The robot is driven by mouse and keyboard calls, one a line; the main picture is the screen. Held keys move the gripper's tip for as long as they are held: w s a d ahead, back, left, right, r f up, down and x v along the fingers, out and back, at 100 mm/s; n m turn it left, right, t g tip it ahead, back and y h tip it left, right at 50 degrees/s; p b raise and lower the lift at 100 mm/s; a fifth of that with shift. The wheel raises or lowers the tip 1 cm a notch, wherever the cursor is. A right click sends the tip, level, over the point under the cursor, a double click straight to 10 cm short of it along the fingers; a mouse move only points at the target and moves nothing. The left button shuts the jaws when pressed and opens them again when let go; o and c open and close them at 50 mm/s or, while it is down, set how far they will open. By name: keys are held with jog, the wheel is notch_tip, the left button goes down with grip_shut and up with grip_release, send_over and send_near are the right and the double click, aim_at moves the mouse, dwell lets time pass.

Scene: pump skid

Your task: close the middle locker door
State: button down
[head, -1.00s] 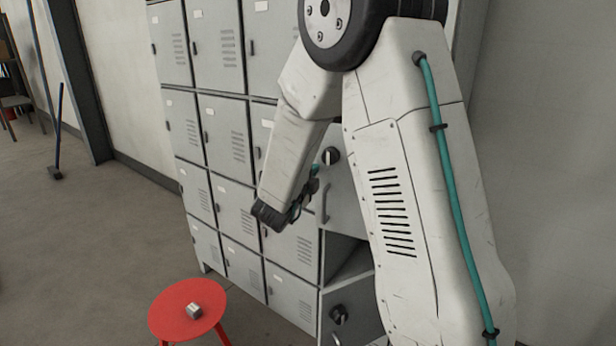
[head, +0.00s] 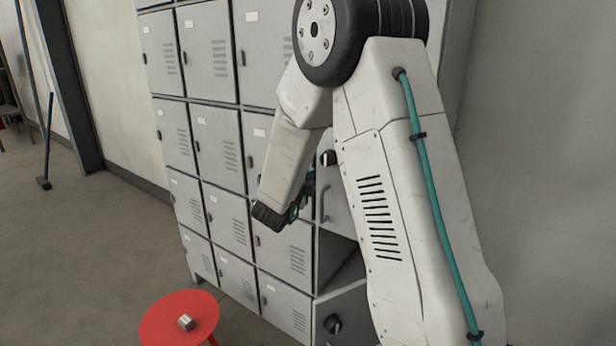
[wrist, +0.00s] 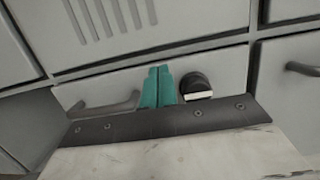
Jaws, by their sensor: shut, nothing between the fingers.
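A grey door panel with a black round knob (head: 328,158) and a bar handle (head: 323,203) is beside my forearm in the head view, partly hidden by my arm. Below it is an open, dark compartment (head: 335,258). I cannot tell how far this door stands from its frame. In the wrist view, my gripper (wrist: 158,86) has its teal fingers together and empty. They are in front of a grey panel, between a bar handle (wrist: 103,106) on the left and a black knob (wrist: 196,85) on the right. Contact cannot be told.
Grey lockers (head: 215,135) with vents fill the wall to the left. A lower panel with a knob (head: 333,323) is below the open compartment. A red stool (head: 160,318) with a small grey block (head: 186,323) stands front left.

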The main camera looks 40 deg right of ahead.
jog(key=w+a+v, duration=0.1)
jog(key=w+v, duration=0.1)
jog(key=v, duration=1.1)
jog(key=shift+a, duration=0.55)
